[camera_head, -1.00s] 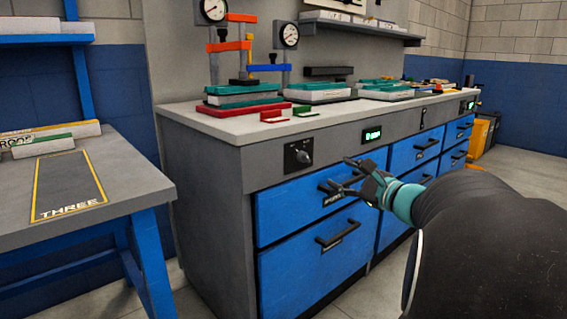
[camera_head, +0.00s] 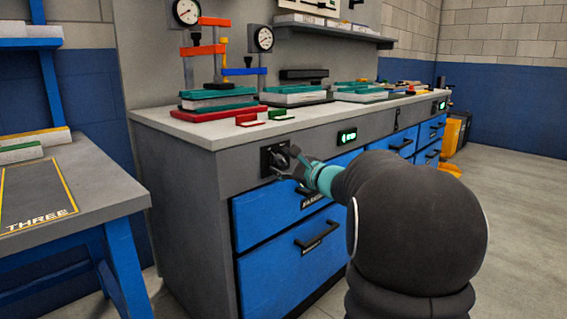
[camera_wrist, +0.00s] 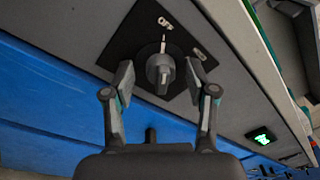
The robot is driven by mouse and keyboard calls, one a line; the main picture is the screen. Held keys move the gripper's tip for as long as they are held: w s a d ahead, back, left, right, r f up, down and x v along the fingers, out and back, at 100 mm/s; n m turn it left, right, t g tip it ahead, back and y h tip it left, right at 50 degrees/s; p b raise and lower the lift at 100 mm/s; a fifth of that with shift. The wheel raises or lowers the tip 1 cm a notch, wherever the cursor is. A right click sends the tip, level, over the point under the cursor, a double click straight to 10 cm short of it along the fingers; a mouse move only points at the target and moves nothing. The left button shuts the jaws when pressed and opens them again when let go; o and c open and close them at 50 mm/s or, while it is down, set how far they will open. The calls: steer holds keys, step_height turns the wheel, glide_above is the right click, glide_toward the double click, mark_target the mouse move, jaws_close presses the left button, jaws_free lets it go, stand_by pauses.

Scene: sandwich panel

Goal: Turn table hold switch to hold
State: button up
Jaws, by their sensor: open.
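The table hold switch is a dark rotary knob (camera_wrist: 160,72) on a black plate (camera_wrist: 128,42) on the grey front panel of the bench. In the wrist view the knob stands between the two fingers of my open gripper (camera_wrist: 158,78), with a gap visible on each side. In the head view my gripper (camera_head: 287,158) is at the switch plate (camera_head: 267,161) and partly hides the knob.
A green-lit display (camera_head: 347,136) is right of the switch on the same panel. Blue drawers (camera_head: 285,210) with black bar handles lie just below. A grey table (camera_head: 100,180) stands at left.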

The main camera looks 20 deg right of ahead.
jaws_close()
steer(key=shift+r+m+p, duration=0.1)
steer(key=shift+m+p, duration=0.2)
steer(key=m+p, duration=0.2)
steer(key=shift+r+m, duration=0.15)
steer(key=shift+m, duration=0.25)
steer(key=m+p, duration=0.3)
steer(key=shift+r+m+g, duration=0.1)
steer(key=shift+m+g, duration=0.2)
steer(key=m+p, duration=0.3)
steer(key=p, duration=0.1)
steer(key=shift+g+y, duration=0.3)
steer(key=shift+f+m+p, duration=0.2)
steer(key=shift+m+p, duration=0.95)
steer(key=shift+m, duration=0.35)
